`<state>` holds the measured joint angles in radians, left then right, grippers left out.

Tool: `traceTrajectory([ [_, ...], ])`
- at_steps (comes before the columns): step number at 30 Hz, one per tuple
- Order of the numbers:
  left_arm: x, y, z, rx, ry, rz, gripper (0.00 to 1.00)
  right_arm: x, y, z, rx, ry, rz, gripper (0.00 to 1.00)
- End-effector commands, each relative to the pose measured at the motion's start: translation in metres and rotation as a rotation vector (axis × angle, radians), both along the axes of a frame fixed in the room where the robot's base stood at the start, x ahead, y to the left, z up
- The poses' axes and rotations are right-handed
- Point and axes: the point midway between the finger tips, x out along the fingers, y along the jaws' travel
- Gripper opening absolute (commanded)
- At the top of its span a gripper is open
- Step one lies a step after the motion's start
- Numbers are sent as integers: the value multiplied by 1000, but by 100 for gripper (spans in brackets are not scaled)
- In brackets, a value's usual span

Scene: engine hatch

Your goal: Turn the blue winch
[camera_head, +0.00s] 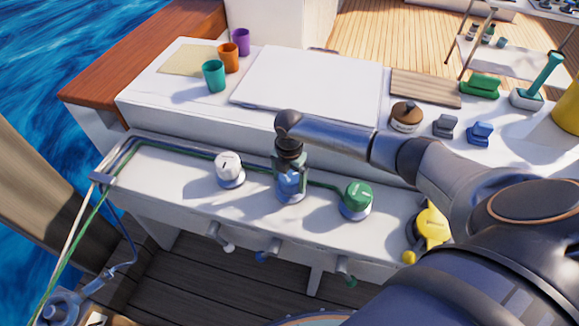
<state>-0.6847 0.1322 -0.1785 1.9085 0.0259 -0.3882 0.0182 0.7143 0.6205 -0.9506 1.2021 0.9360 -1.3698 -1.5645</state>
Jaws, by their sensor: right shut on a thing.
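The blue winch (290,187) stands on the white ledge between a white winch (229,168) and a green winch (357,198). My right arm comes in from the right, and my right gripper (290,172) points down over the blue winch. It is shut on the top of the blue winch and hides much of the upper part. My left gripper is not in view.
A yellow winch handle (430,228) lies at the right of the ledge. Green and dark ropes run along the ledge's back. White, blue and green levers stick out of the front face. Cups, a white hatch panel (312,85) and a brown pot (406,116) are on the higher deck.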

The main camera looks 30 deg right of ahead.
Motion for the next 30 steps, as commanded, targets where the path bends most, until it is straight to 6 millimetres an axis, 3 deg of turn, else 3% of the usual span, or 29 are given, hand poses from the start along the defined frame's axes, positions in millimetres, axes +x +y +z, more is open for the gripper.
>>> traceTrajectory([
  [6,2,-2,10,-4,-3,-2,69,1,-1,2,-2,0,-63,33],
  [20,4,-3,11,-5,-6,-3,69,2,-2,1,-5,-1,-79,33],
  [21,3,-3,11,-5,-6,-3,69,2,-2,1,-5,-1,-79,89],
  [24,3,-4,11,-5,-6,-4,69,1,-2,1,-4,-2,-78,100],
  [30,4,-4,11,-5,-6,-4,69,1,-1,1,-2,-1,-76,100],
])
